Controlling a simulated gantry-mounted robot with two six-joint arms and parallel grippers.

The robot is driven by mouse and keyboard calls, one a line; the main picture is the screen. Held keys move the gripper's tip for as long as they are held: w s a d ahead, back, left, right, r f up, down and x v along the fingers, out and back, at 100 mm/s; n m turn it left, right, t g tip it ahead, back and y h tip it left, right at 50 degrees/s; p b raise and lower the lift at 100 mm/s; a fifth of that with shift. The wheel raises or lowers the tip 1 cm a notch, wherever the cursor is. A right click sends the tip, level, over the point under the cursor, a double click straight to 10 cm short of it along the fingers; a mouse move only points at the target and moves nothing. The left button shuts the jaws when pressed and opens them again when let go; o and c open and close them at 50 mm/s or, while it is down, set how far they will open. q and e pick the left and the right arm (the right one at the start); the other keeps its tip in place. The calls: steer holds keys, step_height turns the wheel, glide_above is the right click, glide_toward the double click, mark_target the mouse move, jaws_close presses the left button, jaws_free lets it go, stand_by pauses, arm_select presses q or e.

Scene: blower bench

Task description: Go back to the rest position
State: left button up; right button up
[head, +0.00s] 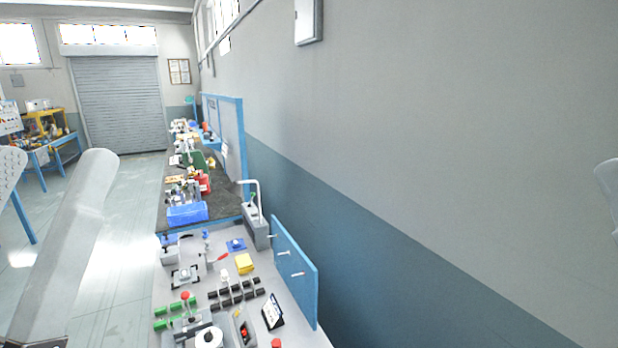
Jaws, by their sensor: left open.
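My left arm comes in at the left edge and runs down to the bottom left corner. Only a dark edge at the end of it, by my left gripper (48,343), shows at the bottom of the picture. The fingertips are cut off, and nothing is seen held. It is left of the workbench (310,338), apart from it across the floor. A pale part of my right arm shows at the right edge, in front of the wall. My right gripper is out of the picture.
The bench holds a yellow block (244,263), a row of black clamps (236,293), a dark-framed display (272,312) and a white round part (208,338). A blue panel (295,270) stands along its right side. A blue bin (187,213) is farther back. The floor left of the bench is clear.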

arm_select(q)
step_height(320, 180, up, 20)
steer(key=p, duration=1.5)
steer(key=shift+f+p, duration=0.25)
steer(key=shift+p, duration=0.05)
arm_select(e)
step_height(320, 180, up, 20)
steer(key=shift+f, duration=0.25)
